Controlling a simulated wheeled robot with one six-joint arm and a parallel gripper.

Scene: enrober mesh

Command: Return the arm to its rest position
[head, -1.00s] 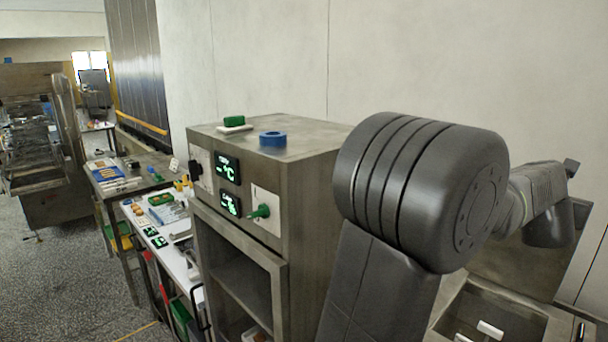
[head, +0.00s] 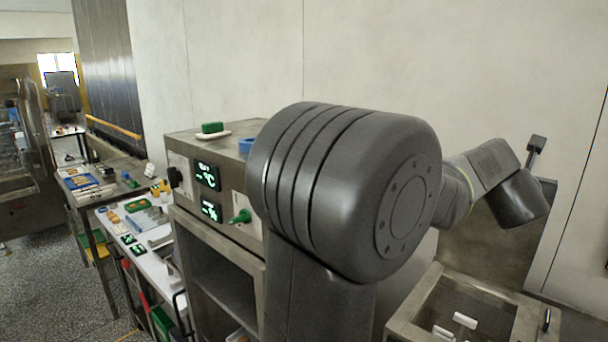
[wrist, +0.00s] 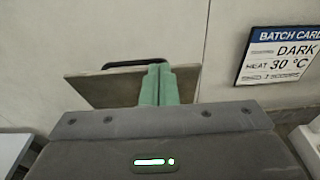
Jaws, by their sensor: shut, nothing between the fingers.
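My gripper (wrist: 158,84) shows in the wrist view with its two green fingers pressed together and nothing between them. In that view it points toward a pale wall, in front of a flat brownish panel with a dark handle (wrist: 95,88). In the head view my arm is folded, with a large dark joint in the middle and the forearm reaching right. The fingers cannot be made out in the head view.
A steel cabinet (head: 255,285) with lit displays stands close behind my arm. A steel basin (head: 400,325) with white pieces is at lower right. A white table (head: 160,262) with small items is at left. A batch card (wrist: 280,50) hangs on the wall.

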